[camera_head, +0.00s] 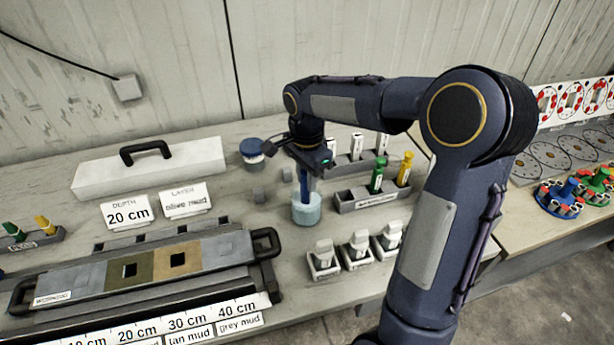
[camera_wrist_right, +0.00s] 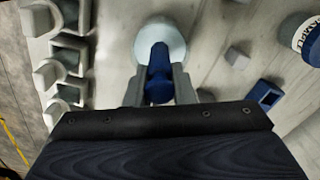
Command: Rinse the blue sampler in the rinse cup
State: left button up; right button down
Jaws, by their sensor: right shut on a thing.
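The blue sampler (camera_head: 304,186) stands upright, its lower end inside the rinse cup (camera_head: 306,213), a clear light-blue cup on the bench. My right gripper (camera_head: 307,160) is above the cup, shut on the sampler's upper part. In the right wrist view the blue sampler (camera_wrist_right: 159,75) is between the two grey fingers (camera_wrist_right: 159,88), with the pale rinse cup (camera_wrist_right: 165,36) beyond it. Whether the sampler's tip touches the cup's bottom is hidden. My left gripper is not in view.
A rack (camera_head: 369,197) with green and yellow samplers is right of the cup. Several white-lidded jars (camera_head: 358,247) stand in front of it. A round blue-and-white container (camera_head: 251,151) is behind left. The core liner (camera_head: 97,279) lies at front left, near depth and layer cards (camera_head: 127,213).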

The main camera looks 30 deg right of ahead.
jog(key=shift+r+p, duration=0.45)
jog(key=shift+r, duration=0.2)
jog(key=shift+f, duration=0.15)
jog(key=shift+f+b, duration=0.55)
jog(key=shift+f, duration=0.1)
jog(key=shift+r, duration=0.15)
jog(key=shift+r+p, duration=0.65)
jog(key=shift+f, duration=0.2)
